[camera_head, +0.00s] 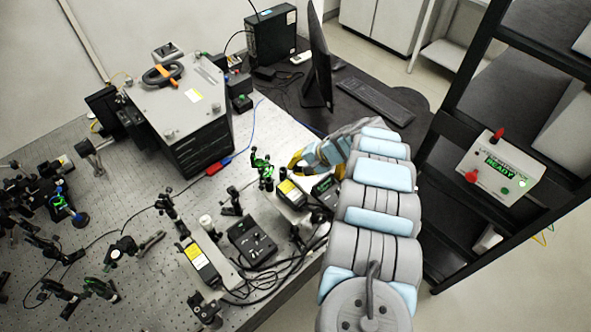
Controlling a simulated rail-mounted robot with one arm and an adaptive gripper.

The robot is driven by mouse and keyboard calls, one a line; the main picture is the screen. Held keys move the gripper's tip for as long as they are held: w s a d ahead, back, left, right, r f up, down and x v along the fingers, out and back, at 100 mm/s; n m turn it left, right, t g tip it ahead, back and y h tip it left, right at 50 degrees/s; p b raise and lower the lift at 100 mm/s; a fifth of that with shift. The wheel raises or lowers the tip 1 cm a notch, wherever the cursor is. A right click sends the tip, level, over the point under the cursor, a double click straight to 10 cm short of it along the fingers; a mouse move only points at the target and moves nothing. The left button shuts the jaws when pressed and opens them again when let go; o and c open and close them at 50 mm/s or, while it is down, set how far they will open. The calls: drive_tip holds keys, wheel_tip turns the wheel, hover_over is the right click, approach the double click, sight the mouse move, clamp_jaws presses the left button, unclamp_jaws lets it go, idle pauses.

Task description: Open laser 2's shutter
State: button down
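Two laser heads with yellow labels are on the optical bench. One laser (200,263) lies at the front; another laser (291,193) lies farther right, close to my arm. A black control box (251,241) with small knobs sits between them. A second black box (325,187) with a small green display is beside the right laser, partly hidden by my arm. I cannot tell which is laser 2, and I cannot make out a shutter. My gripper (297,162), with yellow fingers, hangs near the right laser and second box. The finger gap is not clear.
The perforated bench (70,160) carries several optical mounts on the left and a large grey-topped instrument (180,100) behind. Cables run along the front edge. A monitor (319,60) and keyboard (375,101) stand behind. A panel reading READY (499,168) is on the right rack.

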idle(0.3)
drive_tip(key=shift+d, duration=0.1)
drive_tip(key=c, duration=1)
unclamp_jaws()
drive_tip(key=shift+c, duration=0.2)
drive_tip(key=v, duration=1.2)
drive_tip(key=shift+d, duration=0.1)
